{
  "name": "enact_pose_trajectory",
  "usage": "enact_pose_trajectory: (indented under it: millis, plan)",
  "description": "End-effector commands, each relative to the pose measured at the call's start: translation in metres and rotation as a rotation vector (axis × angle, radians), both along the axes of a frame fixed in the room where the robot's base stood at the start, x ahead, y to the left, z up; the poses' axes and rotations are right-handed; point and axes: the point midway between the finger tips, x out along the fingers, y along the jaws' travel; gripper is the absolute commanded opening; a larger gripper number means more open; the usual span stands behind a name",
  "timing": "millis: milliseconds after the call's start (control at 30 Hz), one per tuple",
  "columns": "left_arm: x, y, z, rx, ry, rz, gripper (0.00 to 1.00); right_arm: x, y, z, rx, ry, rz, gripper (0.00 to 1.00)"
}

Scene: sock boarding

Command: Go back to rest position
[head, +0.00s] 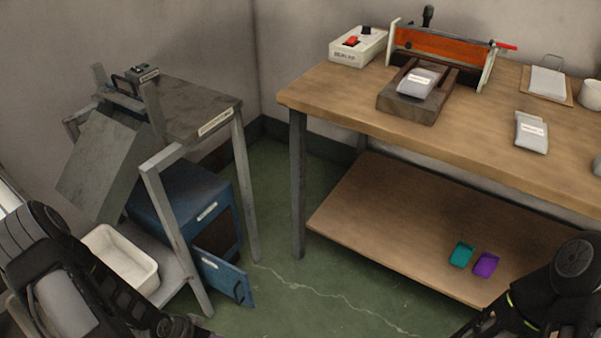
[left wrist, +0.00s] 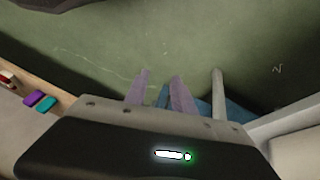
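My left arm comes in at the lower left of the head view, beside the metal stand; its fingertips are not clear there. In the left wrist view my left gripper (left wrist: 160,88) has its two fingers apart, with nothing seen between them but the floor and blue cabinet beyond. My right arm shows at the lower right corner of the head view, in front of the lower shelf; its gripper is out of frame. A grey labelled packet (head: 418,82) lies on the dark block (head: 410,109) of the orange press (head: 435,46). A second grey packet (head: 531,132) lies on the table.
The wooden table (head: 330,95) has a lower shelf (head: 370,215) with teal (head: 461,255) and purple (head: 486,264) items. Left stands a metal stand (head: 195,105) with a slanted plate, a blue cabinet (head: 175,205) with its door open, and a white bin (head: 125,262). Green floor (head: 275,220) lies between.

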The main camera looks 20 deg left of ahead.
Motion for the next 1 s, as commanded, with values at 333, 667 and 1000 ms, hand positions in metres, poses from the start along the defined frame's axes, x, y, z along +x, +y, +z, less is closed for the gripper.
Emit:
enact_pose_trajectory:
  millis: [333,667,1000]
  plan:
    - [0.011,-0.140,0.011,-0.197,0.214,0.354,0.31,0.000,0.000,0.000,0.000,0.000,0.000,0.00]
    - [-0.027,-0.246,0.029,-0.177,0.360,0.281,0.31,0.000,0.000,0.000,0.000,0.000,0.000,0.00]
    - [-0.029,-0.272,0.093,-0.164,0.343,0.163,0.31,0.000,0.000,0.058,0.001,0.000,0.000,0.00]
